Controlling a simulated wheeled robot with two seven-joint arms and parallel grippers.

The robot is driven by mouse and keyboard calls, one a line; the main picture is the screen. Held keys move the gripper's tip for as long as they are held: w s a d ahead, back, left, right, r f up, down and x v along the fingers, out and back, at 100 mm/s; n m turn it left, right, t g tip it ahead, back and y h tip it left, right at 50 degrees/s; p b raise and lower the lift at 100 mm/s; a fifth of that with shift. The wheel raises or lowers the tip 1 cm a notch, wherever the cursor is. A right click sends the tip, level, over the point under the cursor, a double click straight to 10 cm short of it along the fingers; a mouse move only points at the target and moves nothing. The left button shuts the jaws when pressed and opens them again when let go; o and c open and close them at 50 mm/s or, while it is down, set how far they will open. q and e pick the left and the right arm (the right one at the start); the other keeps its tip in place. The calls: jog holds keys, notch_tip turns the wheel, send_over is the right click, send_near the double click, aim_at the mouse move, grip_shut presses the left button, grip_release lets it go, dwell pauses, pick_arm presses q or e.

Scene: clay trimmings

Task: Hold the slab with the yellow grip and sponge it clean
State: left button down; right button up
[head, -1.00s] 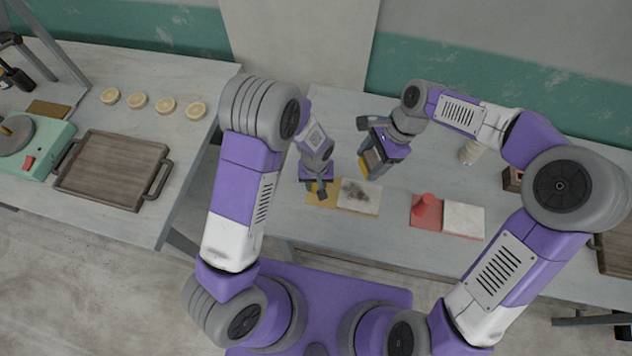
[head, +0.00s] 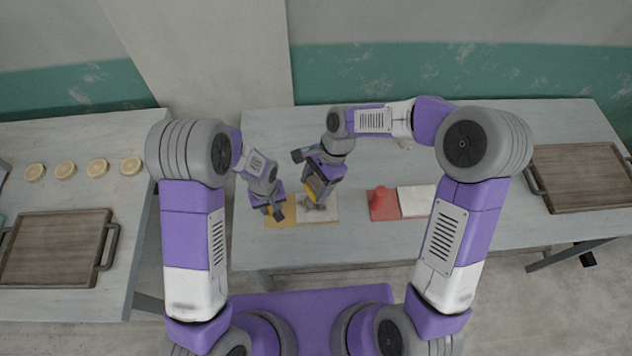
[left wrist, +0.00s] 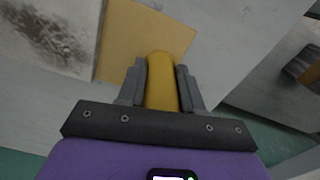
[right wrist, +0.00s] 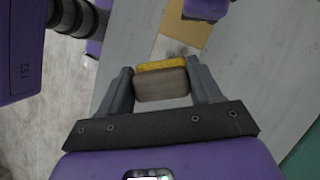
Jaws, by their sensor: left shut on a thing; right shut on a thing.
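The slab with the yellow grip lies on the table in front of me; its pale face (head: 329,214) carries a dark smudge and its yellow part (head: 275,217) is at the left. In the left wrist view my left gripper (left wrist: 162,80) is shut on the yellow grip (left wrist: 161,85), which stands up from the yellow board (left wrist: 140,40). My right gripper (right wrist: 163,82) is shut on the sponge (right wrist: 162,86), brown with a yellow layer. In the head view the sponge (head: 309,192) is over the smudged face; I cannot tell whether it touches. The gripper hides part of the smudge.
A red plate with a red knob (head: 380,199) and a white slab (head: 416,201) lie to the right. A wooden tray (head: 580,178) is at the far right, another (head: 55,250) on the left table, with several round yellowish discs (head: 97,167) behind it.

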jog(key=f, duration=0.2)
jog(key=s+f, duration=0.1)
jog(key=f, duration=0.1)
jog(key=shift+d, duration=0.2)
jog(key=shift+f, duration=3.35)
jog(key=shift+w+f, duration=0.3)
jog(key=shift+w, duration=0.35)
jog(key=shift+w+f, duration=0.25)
jog(key=shift+w, duration=2.65)
jog(key=shift+a, duration=0.8)
jog(key=shift+s, duration=3.45)
jog(key=shift+s+a, duration=0.15)
jog(key=shift+a, duration=0.45)
jog(key=shift+w+a, duration=0.2)
jog(key=shift+w, duration=0.5)
jog(key=shift+w+d+r, duration=0.1)
jog(key=shift+w, duration=2.9)
notch_tip(320, 180, up, 8)
jog(key=shift+s, duration=0.15)
